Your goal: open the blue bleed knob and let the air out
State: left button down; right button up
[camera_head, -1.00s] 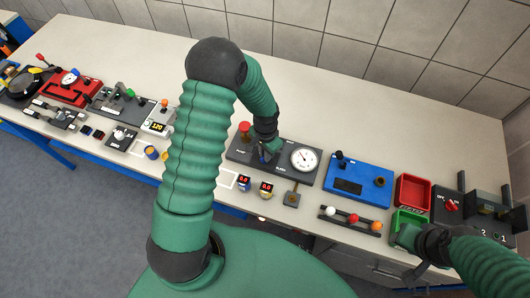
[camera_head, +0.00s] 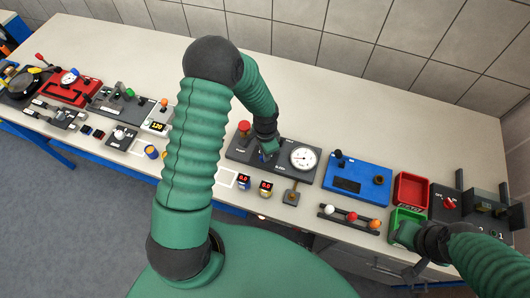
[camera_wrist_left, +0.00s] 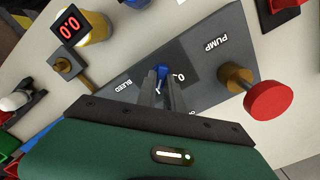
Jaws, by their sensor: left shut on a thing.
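The blue bleed knob (camera_wrist_left: 162,71) stands on a dark panel (camera_wrist_left: 228,77), between the BLEED and PUMP labels in the left wrist view. My left gripper (camera_wrist_left: 163,80) is shut on the blue knob, one finger on each side. In the head view my left gripper (camera_head: 265,153) is low over the panel (camera_head: 283,174) and hides most of the knob. A round white gauge (camera_head: 303,157) sits at the panel's right; its reading is too small to tell. My right gripper (camera_head: 405,235) is at the green bin, its jaws unclear.
A red pump knob (camera_wrist_left: 268,101) stands on the panel beside my left gripper. Two displays with red digits (camera_head: 265,188) stand in front. A blue box (camera_head: 357,180), red bin (camera_head: 411,190) and green bin (camera_head: 407,216) lie right. The table behind is clear.

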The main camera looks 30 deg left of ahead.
pick_arm(q)
jog(key=shift+w+r, duration=0.15)
jog(key=shift+w, duration=0.15)
jog(key=c, duration=1.5)
grip_release()
jog(key=shift+o, duration=0.2)
jog(key=shift+s, duration=0.1)
notch_tip(320, 180, up, 16)
jog(key=b, duration=0.1)
jog(key=shift+r+b, duration=0.2)
jog(key=shift+b, duration=0.15)
